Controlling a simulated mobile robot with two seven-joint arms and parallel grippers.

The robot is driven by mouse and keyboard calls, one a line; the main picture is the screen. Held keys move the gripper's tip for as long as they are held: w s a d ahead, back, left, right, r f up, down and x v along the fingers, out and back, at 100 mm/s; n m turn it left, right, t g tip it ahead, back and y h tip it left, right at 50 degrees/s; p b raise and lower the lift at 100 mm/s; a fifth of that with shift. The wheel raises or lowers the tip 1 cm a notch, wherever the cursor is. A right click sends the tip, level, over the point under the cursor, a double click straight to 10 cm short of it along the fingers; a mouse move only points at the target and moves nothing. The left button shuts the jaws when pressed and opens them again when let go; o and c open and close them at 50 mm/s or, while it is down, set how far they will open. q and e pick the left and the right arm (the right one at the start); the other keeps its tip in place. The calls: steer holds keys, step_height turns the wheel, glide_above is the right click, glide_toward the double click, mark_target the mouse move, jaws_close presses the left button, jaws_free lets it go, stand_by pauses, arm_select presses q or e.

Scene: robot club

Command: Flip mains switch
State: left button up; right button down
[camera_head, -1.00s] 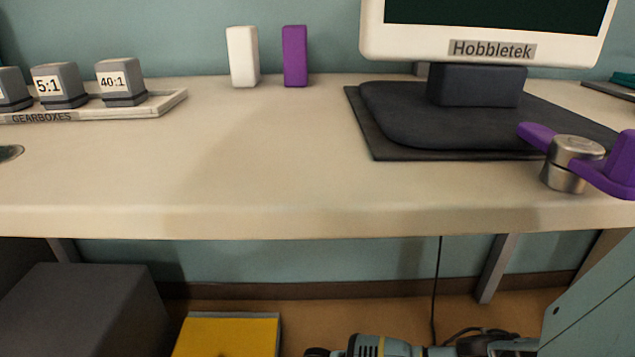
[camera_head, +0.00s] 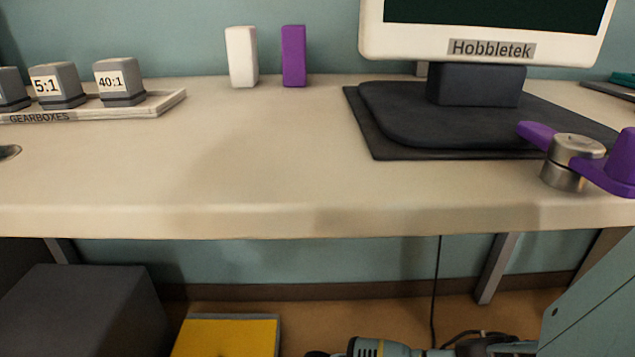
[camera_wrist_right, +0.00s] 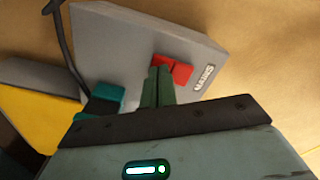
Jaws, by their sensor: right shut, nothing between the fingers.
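In the right wrist view, a grey box (camera_wrist_right: 125,45) bears a white label (camera_wrist_right: 204,77) reading MAINS. A red rocker switch (camera_wrist_right: 182,73) is set in its face near the label. My right gripper (camera_wrist_right: 160,72) is shut and empty, with its green fingertips overlapping the left part of the switch. I cannot tell whether they touch or press it. The fingers hide part of the switch, so its position is unclear. The head view does not show the mains box clearly. My left gripper is in neither view.
A dark cable (camera_wrist_right: 64,35) and a teal plug-like part (camera_wrist_right: 104,98) lie at the box's left. In the head view, the table (camera_head: 250,165) carries a gearbox tray (camera_head: 155,106), two small blocks and a monitor (camera_head: 490,45). A yellow-topped box (camera_head: 225,338) is below.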

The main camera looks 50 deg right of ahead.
step_height(320, 180, up, 7)
steer(key=p, duration=0.6)
steer(key=shift+f, duration=0.15)
stand_by(0.5)
